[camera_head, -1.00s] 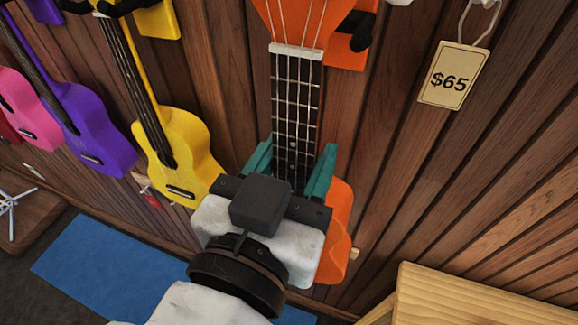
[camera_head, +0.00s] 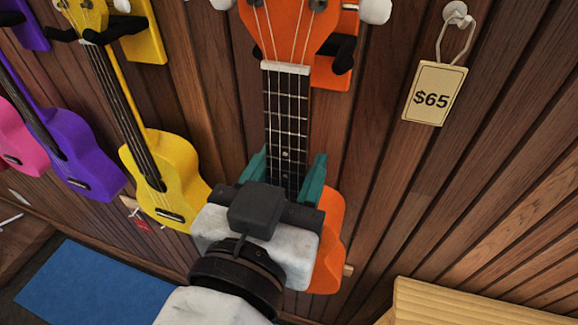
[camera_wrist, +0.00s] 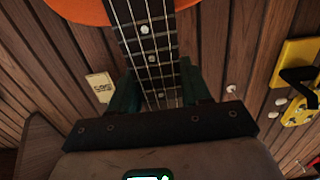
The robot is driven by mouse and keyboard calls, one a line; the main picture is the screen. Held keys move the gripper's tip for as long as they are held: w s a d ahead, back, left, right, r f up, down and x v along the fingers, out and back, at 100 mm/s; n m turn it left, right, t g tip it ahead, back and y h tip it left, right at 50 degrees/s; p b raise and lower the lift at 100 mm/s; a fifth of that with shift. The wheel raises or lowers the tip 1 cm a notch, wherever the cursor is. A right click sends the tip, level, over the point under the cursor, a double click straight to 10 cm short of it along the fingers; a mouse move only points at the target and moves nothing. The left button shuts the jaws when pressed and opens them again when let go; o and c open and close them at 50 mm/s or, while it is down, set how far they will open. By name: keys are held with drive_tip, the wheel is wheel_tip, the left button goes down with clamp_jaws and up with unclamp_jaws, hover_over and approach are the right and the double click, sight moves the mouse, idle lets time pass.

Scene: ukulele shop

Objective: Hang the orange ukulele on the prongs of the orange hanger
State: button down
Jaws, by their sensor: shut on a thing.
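The orange ukulele (camera_head: 329,235) is upright in the head view, its headstock (camera_head: 288,28) at the top and its body partly hidden behind my gripper. My gripper (camera_head: 286,172), with teal fingers, is shut on the dark neck. In the wrist view, my gripper (camera_wrist: 160,92) has a finger on each side of the neck, and part of the orange body (camera_wrist: 82,10) shows at the top. The orange hanger (camera_head: 332,72) is on the wall behind the headstock. One black prong (camera_head: 343,55) shows right of the neck top; I cannot tell whether it touches the ukulele.
A yellow ukulele (camera_head: 168,170) hangs on a yellow hanger (camera_head: 143,38) at the left, with purple (camera_head: 88,170) and pink ones beyond. A $65 tag (camera_head: 434,94) hangs at the right. A wooden surface (camera_head: 450,305) is at lower right, a blue mat (camera_head: 85,290) at lower left.

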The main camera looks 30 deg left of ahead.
drive_tip(key=shift+x, duration=2.75)
drive_tip(key=shift+r, duration=0.1)
drive_tip(key=shift+f+b, duration=1.05)
drive_tip(key=shift+c, duration=2.2)
unclamp_jaws()
drive_tip(key=shift+s, duration=0.1)
drive_tip(key=shift+v, duration=0.9)
